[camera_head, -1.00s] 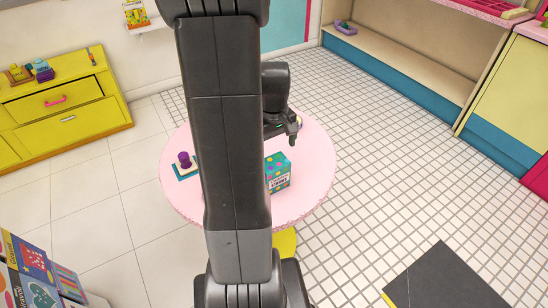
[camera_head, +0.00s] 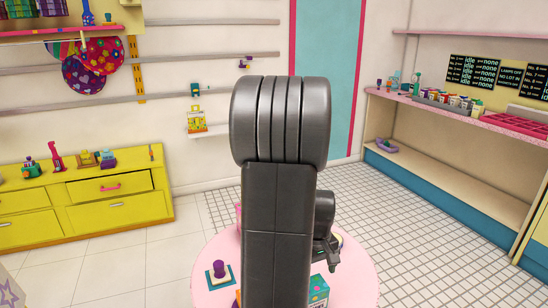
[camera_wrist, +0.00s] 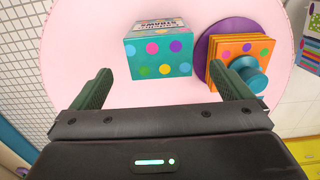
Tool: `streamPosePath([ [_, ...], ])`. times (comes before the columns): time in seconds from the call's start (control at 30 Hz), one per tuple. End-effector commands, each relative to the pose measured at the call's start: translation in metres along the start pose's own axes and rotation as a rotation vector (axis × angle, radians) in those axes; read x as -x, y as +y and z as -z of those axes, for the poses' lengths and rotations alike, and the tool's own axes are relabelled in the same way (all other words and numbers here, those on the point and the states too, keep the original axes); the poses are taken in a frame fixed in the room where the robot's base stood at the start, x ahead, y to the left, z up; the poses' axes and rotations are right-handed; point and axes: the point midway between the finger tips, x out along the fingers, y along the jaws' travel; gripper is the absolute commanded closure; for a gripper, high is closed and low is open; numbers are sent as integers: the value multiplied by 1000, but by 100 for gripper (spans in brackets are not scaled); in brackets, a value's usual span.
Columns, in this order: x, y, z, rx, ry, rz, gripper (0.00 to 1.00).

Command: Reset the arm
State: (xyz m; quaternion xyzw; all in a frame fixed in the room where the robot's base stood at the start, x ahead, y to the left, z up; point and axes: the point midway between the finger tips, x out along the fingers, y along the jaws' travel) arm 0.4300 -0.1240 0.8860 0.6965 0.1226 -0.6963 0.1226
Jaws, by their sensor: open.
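My gripper (camera_wrist: 164,92) is open and empty in the wrist view, its two dark green fingers spread wide above the round pink table (camera_wrist: 95,30). A teal box with coloured dots (camera_wrist: 160,55) lies beyond the gap between the fingers. An orange dotted block with a teal knob (camera_wrist: 245,48) is to its right, by a purple disc. In the head view my arm stands upright in the middle and hides much of the pink table (camera_head: 355,285). The teal box (camera_head: 318,290) shows beside the arm.
A purple-knobbed item on a teal base (camera_head: 219,272) stands on the table's left. A yellow drawer cabinet (camera_head: 80,205) is at the left wall. A shelf counter (camera_head: 460,125) runs along the right. Tiled floor (camera_head: 420,215) lies clear between table and counter.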

Motion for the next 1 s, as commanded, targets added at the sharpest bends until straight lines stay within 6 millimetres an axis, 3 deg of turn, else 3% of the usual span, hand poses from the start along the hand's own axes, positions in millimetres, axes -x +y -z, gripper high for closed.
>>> streamPosePath([
  [0.1, -26, 0, -1, 0, -4, 2, 1],
  [0.47, -88, 0, 0, 0, 0, 0, 1],
  [0.5, -74, 0, 0, 0, 3, -2, 1],
  [0.63, -62, 0, 0, 0, 3, -2, 1],
  [1.0, -53, 0, 0, 0, 0, 0, 1],
])
